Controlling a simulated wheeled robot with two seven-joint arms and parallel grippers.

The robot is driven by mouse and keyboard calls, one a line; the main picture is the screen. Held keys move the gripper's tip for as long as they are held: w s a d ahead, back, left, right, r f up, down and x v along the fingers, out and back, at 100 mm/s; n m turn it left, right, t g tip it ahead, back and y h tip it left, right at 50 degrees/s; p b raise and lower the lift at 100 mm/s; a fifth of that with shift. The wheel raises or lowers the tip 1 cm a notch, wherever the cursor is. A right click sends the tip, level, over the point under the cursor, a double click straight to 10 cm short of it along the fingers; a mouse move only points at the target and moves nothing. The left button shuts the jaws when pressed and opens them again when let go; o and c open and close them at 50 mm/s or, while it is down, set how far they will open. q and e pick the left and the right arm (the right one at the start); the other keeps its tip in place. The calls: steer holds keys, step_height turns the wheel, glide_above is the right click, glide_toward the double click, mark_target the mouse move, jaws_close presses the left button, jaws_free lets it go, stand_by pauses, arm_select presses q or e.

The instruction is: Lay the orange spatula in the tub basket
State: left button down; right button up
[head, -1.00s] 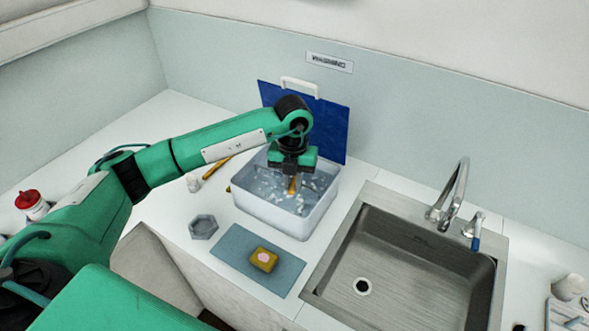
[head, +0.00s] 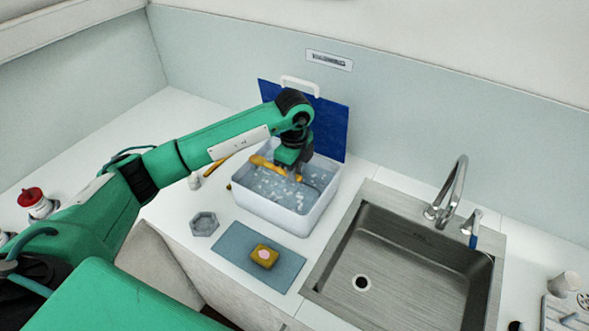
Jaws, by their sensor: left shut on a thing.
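The white tub (head: 318,213) stands on the counter left of the sink, with bluish contents and pale flecks inside; I cannot make out a separate basket in it. The orange spatula (head: 264,163) lies slantwise over the inside of the tub, its left end near the back left rim. My left gripper (head: 293,174) points down into the tub and is shut on the spatula near its right end. The gripper's fingers hide part of it, and I cannot tell whether it touches the contents. My right gripper is not in view.
A blue lid (head: 332,128) with a white handle stands upright behind the tub. A blue-grey mat (head: 240,240) with a yellow block (head: 264,256) lies in front. A grey hexagonal dish (head: 204,224) is at the left. The sink (head: 410,265) and tap (head: 452,190) are at the right.

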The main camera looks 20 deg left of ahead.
arm_select(q)
steer(key=shift+f+b, duration=4.35)
steer(key=shift+f, duration=2.55)
steer(key=shift+d, duration=0.1)
steer(key=shift+f, duration=0.1)
steer(key=shift+f+b, duration=0.45)
steer(key=shift+f, duration=0.25)
steer(key=shift+s+f, duration=0.1)
steer(key=shift+f, duration=0.1)
